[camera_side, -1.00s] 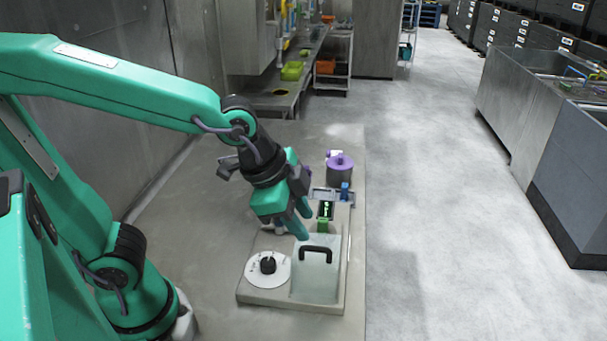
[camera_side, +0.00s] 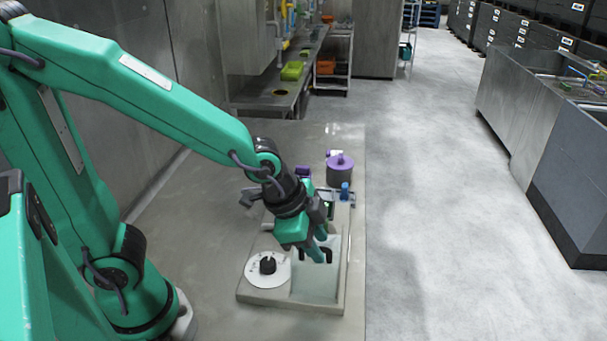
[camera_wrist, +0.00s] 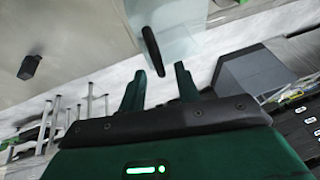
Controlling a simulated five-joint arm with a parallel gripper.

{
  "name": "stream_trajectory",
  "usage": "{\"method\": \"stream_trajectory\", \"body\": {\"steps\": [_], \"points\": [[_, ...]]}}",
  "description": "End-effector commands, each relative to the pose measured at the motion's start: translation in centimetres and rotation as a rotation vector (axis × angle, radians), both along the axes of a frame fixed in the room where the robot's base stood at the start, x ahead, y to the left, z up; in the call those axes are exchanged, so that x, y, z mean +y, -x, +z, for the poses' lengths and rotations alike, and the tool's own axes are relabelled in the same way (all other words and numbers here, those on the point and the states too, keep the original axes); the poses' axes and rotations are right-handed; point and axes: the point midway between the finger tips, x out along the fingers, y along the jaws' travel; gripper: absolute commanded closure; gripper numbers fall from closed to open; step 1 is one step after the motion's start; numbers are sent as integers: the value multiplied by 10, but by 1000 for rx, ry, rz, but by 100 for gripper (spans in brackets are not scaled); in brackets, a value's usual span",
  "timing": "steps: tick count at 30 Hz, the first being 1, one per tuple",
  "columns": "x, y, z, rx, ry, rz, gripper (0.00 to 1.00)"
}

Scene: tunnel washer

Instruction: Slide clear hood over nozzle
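The clear hood (camera_side: 318,285) is a pale see-through box on the right part of the grey base plate. Its black handle (camera_side: 328,255) shows just beside my fingertips. My gripper (camera_side: 317,255) is lowered over the hood's top. In the wrist view the two green fingertips (camera_wrist: 159,82) are apart. The black handle (camera_wrist: 152,52) lies just ahead of the gap between them, and I see nothing held. The hood (camera_wrist: 185,35) shows as a pale clear sheet there. I cannot make out the nozzle in either view.
A white dial with a black knob (camera_side: 268,265) sits left of the hood on the base plate (camera_side: 250,297). A small display (camera_side: 328,208), a blue piece (camera_side: 345,190) and a purple-lidded pot (camera_side: 340,167) stand behind. Bare bench (camera_side: 200,215) lies to the left.

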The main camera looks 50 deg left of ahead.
Motion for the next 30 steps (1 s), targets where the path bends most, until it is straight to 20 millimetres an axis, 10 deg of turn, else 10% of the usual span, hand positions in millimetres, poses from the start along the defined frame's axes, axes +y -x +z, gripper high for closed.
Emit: {"method": "stream_trajectory", "body": {"steps": [6, 12, 30], "points": [[0, 0, 0, 0, 0, 0, 68], [0, 0, 0, 0, 0, 0, 100], [28, -29, 0, -12, -38, 23, 100]]}}
